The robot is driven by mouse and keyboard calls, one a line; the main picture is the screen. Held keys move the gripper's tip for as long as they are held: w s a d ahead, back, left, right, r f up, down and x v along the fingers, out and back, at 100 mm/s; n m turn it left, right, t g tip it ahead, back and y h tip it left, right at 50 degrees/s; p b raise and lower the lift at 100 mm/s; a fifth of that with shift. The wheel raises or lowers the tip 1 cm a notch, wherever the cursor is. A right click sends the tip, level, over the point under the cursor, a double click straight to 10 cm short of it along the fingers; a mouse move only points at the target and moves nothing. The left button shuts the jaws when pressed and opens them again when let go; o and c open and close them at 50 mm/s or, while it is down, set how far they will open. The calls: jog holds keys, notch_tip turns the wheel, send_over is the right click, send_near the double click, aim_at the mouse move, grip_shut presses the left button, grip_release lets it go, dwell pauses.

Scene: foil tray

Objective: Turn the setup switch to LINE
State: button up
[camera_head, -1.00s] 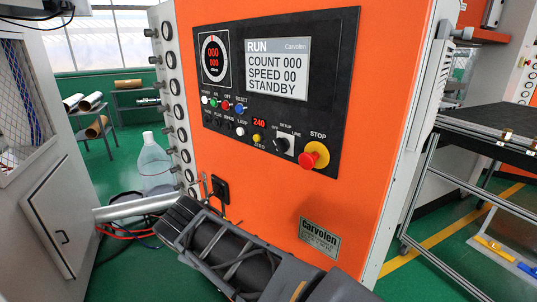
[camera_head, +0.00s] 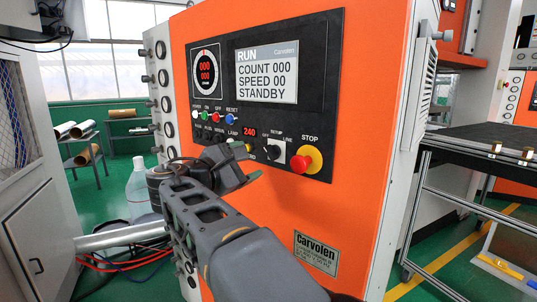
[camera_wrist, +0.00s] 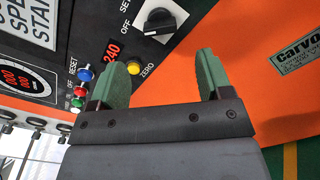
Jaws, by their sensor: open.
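The setup switch is a black rotary knob on a white plate (camera_head: 275,156), low on the control panel, with OFF, SETUP and LINE lettering around it. In the wrist view the knob (camera_wrist: 157,20) is at the top centre, and a small white mark shows on it. I cannot tell surely which label it points to; the LINE label is not visible there. My gripper (camera_head: 252,163) is open and empty, left of and slightly below the switch. In the wrist view its two green-padded fingers (camera_wrist: 165,68) are apart, pointing toward the knob without touching it.
A red STOP button (camera_head: 300,162) on a yellow ring sits just right of the switch. The yellow ZERO button (camera_wrist: 134,68) and the red 240 display (camera_head: 249,131) are close to my gripper. The display screen (camera_head: 267,73) reads RUN, STANDBY.

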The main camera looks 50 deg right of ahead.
aim_at(268, 155)
jog(key=d+p, duration=0.1)
jog(key=d, duration=0.7)
jog(key=shift+d, duration=0.2)
jog(key=shift+c, duration=0.3)
jog(key=c, duration=0.9)
jog(key=shift+o, duration=0.2)
jog(key=shift+f, duration=0.1)
